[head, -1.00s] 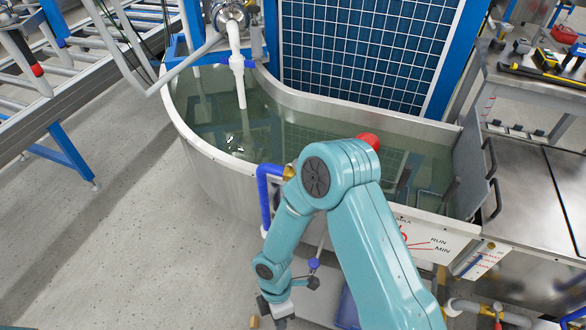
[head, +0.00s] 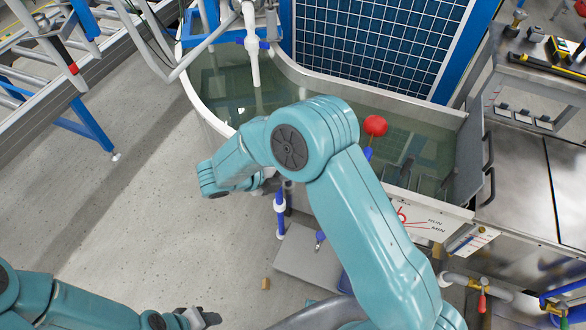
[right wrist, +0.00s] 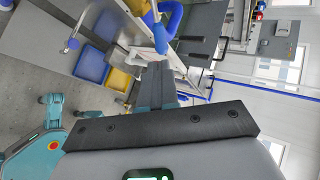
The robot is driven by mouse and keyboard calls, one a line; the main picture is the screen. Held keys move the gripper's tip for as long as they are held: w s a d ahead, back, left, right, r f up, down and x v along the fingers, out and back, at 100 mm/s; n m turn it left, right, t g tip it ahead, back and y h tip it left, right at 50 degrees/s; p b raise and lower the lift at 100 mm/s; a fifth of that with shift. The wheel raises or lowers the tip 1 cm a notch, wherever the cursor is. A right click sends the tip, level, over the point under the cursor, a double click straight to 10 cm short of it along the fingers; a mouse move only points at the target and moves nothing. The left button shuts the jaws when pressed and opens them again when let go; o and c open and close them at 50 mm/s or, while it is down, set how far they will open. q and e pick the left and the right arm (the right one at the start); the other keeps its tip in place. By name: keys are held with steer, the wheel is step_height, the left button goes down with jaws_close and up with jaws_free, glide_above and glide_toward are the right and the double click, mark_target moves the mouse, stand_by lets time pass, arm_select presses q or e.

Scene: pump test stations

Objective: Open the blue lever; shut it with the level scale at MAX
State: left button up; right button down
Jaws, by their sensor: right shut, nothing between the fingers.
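A red ball (head: 375,125) on a blue stem stands at the near rim, partly behind my right arm. A small blue handle (head: 320,238) hangs below the rim; I cannot tell which blue part is the lever. My right gripper (right wrist: 157,78) is shut and empty, near a curved blue part (right wrist: 168,20) in the right wrist view. My left gripper (head: 205,318) is low; its jaws are unclear.
A vertical blue pipe (head: 280,210) stands against the tank's near side. A white spout (head: 251,55) hangs over the water. A conveyor (head: 60,60) is at the left, a tool bench (head: 535,85) at the right. The floor (head: 130,220) between conveyor and tank is clear.

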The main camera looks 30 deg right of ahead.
steer(key=x, duration=1.1)
steer(key=shift+p, duration=0.35)
steer(key=shift+d+f, duration=0.1)
steer(key=shift+d, duration=0.1)
steer(key=d+n+t, duration=0.1)
steer(key=d+n+t+b, duration=0.1)
steer(key=n+t, duration=0.1)
steer(key=shift+s+d+y, duration=0.25)
steer(key=shift+s+y, duration=0.05)
steer(key=shift+y, duration=0.1)
steer(key=shift+w+d, duration=0.1)
steer(key=shift+d, duration=0.9)
steer(key=shift+w+a, duration=0.1)
